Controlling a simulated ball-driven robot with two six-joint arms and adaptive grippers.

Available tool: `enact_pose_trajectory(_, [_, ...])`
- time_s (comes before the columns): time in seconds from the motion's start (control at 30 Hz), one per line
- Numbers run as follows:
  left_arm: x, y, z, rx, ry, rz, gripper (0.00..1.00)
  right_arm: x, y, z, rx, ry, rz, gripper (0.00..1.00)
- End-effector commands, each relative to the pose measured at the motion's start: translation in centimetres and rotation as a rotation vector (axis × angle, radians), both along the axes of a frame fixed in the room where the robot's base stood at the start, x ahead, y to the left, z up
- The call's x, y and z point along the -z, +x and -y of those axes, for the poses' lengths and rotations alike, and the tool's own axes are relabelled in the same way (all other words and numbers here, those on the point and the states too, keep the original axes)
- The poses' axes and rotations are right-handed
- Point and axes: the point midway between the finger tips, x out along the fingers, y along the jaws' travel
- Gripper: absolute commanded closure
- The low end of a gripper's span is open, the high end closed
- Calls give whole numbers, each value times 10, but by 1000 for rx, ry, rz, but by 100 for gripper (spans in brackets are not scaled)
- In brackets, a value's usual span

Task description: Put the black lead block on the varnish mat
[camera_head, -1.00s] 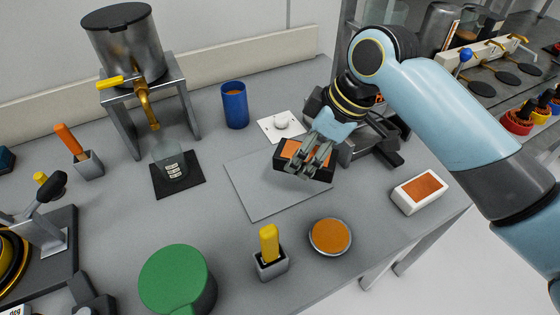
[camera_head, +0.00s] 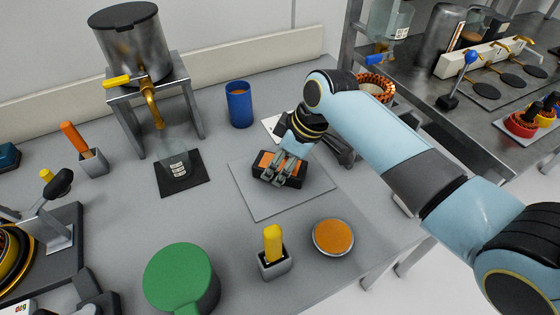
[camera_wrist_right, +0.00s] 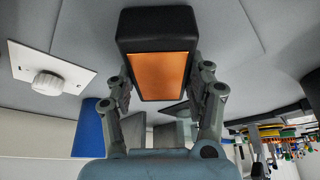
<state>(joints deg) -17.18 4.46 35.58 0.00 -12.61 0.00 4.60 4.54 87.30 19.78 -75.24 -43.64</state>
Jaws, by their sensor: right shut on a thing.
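The black lead block (camera_head: 298,171) is a black block with an orange top face. It also shows large in the right wrist view (camera_wrist_right: 157,25). My right gripper (camera_head: 270,178) is shut on it, with its fingers on both sides. In the right wrist view the fingers (camera_wrist_right: 160,88) flank the block. A flat light-grey mat (camera_head: 272,207) lies under the block in the head view; I take it to be the varnish mat. The block is over the mat's upper middle; I cannot tell whether it touches. My left gripper is not in view.
A black mat (camera_head: 196,188) with a glass beaker (camera_head: 175,160) lies to the left. A blue cup (camera_head: 239,104) stands behind. A yellow-handled tool in a holder (camera_head: 275,262), a round orange-topped dish (camera_head: 333,237) and a green drum (camera_head: 181,275) are in front. The mat's front part is clear.

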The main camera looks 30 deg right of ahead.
Motion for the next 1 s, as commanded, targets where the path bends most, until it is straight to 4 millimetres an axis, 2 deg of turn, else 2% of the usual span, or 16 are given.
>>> enact_pose_trajectory(0.07, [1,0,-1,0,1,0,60,2,0,0,0,0,0,90])
enact_pose_trajectory(0.1, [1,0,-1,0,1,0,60,2,0,0,0,-1,-1,45])
enact_pose_trajectory(0.27, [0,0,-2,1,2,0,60,2,0,0,0,0,0,25])
enact_pose_trajectory(0.5, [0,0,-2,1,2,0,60,2,0,0,0,0,0,25])
enact_pose_trajectory(0.63, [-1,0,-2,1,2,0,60,-6,-1,2,0,-1,1,25])
enact_pose_trajectory(0.77, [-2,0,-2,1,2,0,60,-27,-7,8,0,-2,3,25])
enact_pose_trajectory(1.0, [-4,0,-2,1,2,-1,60,-77,-23,22,-1,-3,2,25])
